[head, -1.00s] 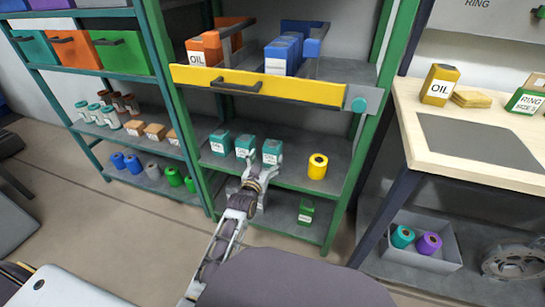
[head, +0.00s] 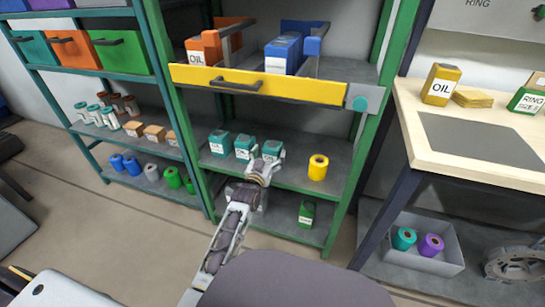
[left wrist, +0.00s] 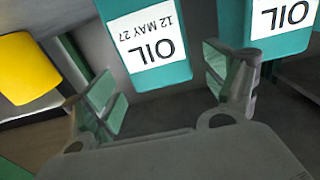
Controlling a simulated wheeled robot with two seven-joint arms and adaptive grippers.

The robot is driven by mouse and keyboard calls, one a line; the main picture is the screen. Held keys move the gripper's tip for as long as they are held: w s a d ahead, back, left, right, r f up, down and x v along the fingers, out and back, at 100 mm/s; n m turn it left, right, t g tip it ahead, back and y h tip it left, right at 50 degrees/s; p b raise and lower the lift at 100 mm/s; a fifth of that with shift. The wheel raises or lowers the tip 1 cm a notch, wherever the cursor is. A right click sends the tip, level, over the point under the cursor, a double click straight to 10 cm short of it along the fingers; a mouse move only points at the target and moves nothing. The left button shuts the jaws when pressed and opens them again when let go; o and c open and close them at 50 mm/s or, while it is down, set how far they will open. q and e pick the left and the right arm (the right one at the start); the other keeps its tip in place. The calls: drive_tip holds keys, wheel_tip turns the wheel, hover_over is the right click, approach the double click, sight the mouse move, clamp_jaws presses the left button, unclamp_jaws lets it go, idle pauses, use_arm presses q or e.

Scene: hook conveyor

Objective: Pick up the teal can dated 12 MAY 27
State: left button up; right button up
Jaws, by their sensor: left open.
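The teal can dated 12 MAY 27 (left wrist: 158,72) shows upside down in the left wrist view, its white OIL label facing me. In the head view it is the rightmost of three teal cans (head: 272,147) on the middle shelf. My left gripper (head: 267,163) is at the front of this can. In the left wrist view its fingers (left wrist: 160,85) are open, one toward each side of the can, with gaps visible. A second teal OIL can (left wrist: 272,35) stands close beside the right finger, its date out of frame. My right gripper is not in view.
A yellow roll (head: 318,167) stands to the right on the same shelf (head: 290,180). A yellow drawer front (head: 300,88) hangs above the cans. A green box (head: 306,214) sits on the shelf below. A third teal can (head: 219,143) stands at the left.

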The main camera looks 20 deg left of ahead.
sight(275, 141)
use_arm(q)
drive_tip(key=shift+w+b, duration=0.9)
drive_tip(key=shift+w, duration=0.6)
drive_tip(key=shift+w+b, duration=0.3)
drive_tip(key=shift+w, duration=0.55)
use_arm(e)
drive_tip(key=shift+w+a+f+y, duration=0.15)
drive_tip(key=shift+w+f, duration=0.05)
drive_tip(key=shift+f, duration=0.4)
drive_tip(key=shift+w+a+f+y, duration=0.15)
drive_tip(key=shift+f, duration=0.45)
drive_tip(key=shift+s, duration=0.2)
use_arm(q)
drive_tip(key=shift+c, duration=0.4)
drive_tip(key=c, duration=1)
drive_tip(key=shift+r, duration=0.1)
drive_tip(key=c, duration=0.3)
drive_tip(key=shift+c, duration=0.2)
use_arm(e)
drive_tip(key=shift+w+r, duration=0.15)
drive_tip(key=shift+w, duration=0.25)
use_arm(q)
drive_tip(key=shift+r, duration=0.1)
